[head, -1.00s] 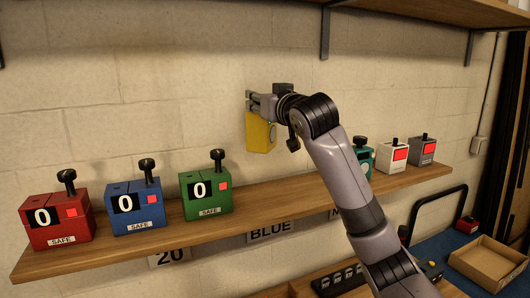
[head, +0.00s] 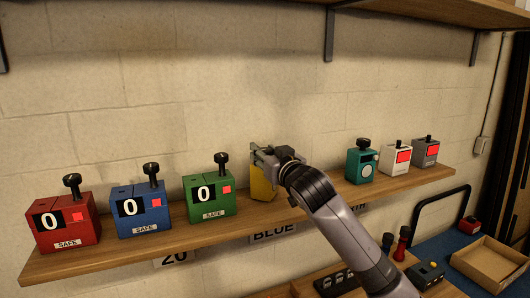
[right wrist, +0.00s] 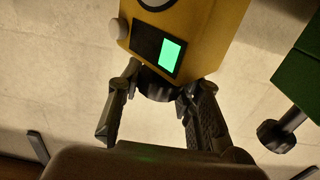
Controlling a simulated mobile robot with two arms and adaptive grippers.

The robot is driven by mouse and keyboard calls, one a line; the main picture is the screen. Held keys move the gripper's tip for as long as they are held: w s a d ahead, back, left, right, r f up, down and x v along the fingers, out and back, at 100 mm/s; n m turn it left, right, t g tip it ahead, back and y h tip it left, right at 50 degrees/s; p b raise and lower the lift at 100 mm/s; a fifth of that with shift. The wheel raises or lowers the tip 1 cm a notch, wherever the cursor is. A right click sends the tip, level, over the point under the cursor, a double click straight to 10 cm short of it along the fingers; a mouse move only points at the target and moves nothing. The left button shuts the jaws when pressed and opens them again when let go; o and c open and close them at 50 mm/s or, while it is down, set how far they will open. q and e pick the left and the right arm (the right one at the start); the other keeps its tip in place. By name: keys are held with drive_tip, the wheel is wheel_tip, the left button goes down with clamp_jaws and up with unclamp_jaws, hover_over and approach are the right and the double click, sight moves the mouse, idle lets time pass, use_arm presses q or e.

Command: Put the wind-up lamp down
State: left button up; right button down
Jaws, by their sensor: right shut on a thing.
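The wind-up lamp is most likely the yellow box (head: 262,186), right of the green box on the wall shelf, partly hidden by my right arm. Its lower edge is at the shelf board; I cannot tell whether it rests there. In the right wrist view the yellow box (right wrist: 207,30) shows a lit green screen, a white side knob and a dark top knob (right wrist: 160,90). My right gripper (head: 256,152) is above the box and shut on this dark knob, with its fingers (right wrist: 163,78) on either side. My left gripper is out of view.
The shelf (head: 120,254) carries red (head: 65,222), blue (head: 139,209) and green (head: 209,196) boxes at left, and teal (head: 361,164), white (head: 393,160) and grey (head: 425,154) boxes at right. Bare board lies between yellow and teal. An open cardboard tray (head: 488,264) sits below right.

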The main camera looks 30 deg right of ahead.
drive_tip(key=c, duration=1.6)
unclamp_jaws()
drive_tip(key=shift+a+f, duration=0.1)
drive_tip(key=shift+f, duration=0.05)
drive_tip(key=o, duration=0.5)
drive_tip(key=shift+s, duration=0.1)
drive_tip(key=s+b, duration=0.1)
drive_tip(key=s, duration=0.3)
drive_tip(key=s+b, duration=0.1)
drive_tip(key=s, duration=0.3)
drive_tip(key=s+b, duration=0.2)
drive_tip(key=s, duration=0.1)
drive_tip(key=shift+s+a+r, duration=0.2)
drive_tip(key=shift+s+a, duration=0.1)
drive_tip(key=shift+s, duration=0.1)
